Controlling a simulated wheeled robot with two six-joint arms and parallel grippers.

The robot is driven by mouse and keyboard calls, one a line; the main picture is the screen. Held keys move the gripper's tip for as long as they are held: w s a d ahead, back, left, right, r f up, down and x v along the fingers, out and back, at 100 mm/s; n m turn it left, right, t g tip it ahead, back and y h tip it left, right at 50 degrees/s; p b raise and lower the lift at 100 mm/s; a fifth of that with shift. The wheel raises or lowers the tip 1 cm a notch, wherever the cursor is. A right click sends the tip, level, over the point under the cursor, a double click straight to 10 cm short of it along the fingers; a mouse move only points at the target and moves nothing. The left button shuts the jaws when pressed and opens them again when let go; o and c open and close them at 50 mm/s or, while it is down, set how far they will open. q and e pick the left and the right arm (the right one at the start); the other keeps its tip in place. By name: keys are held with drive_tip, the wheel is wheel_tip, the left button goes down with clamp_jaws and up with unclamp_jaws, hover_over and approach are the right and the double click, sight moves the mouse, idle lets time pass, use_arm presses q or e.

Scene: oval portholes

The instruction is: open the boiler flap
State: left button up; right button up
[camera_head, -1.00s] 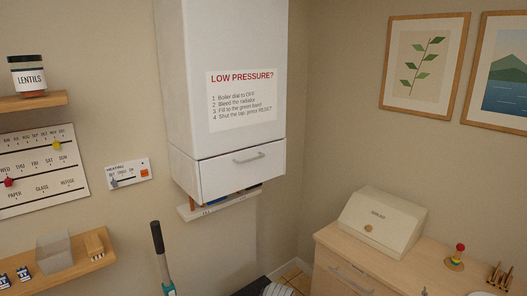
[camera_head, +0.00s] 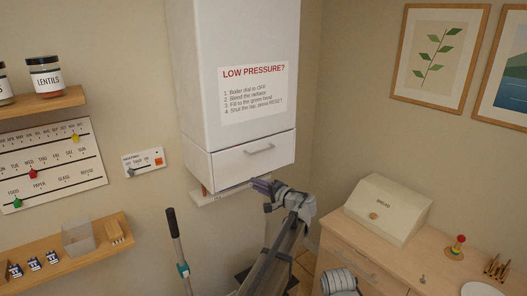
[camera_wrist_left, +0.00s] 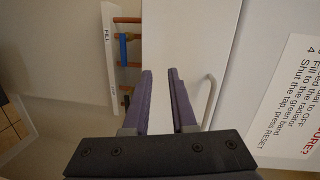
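The boiler flap (camera_head: 225,168) is the white panel at the bottom of the white boiler (camera_head: 200,70), with a grey bar handle (camera_head: 259,149). The flap looks shut in the head view. My left gripper (camera_head: 262,185) is just below the flap's lower edge, apart from the handle. In the left wrist view its two purple fingers (camera_wrist_left: 160,90) are apart with nothing between them. The flap (camera_wrist_left: 180,40) lies beyond them, and the handle (camera_wrist_left: 210,100) is to the right of the fingers. My right gripper is not in view.
A white strip marked FILL (camera_wrist_left: 109,60) with copper pipes (camera_wrist_left: 127,65) is beneath the boiler. A dark-handled pole (camera_head: 174,230) stands left of my arm. A cabinet (camera_head: 430,255) with a bread box (camera_head: 385,208) is to the right. Shelves (camera_head: 70,250) are on the left wall.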

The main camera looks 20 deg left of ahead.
sight(264, 150)
use_arm(q)
drive_tip(key=w+d+r+m+t+y, duration=0.25)
drive_tip(key=w+d+r+t, duration=0.2)
drive_tip(key=w+r, duration=0.25)
drive_tip(key=shift+g+h, duration=0.25)
drive_tip(key=shift+p+x, duration=0.75)
drive_tip(key=shift+x, duration=2.8)
drive_tip(key=shift+c, duration=0.3)
clamp_jaws()
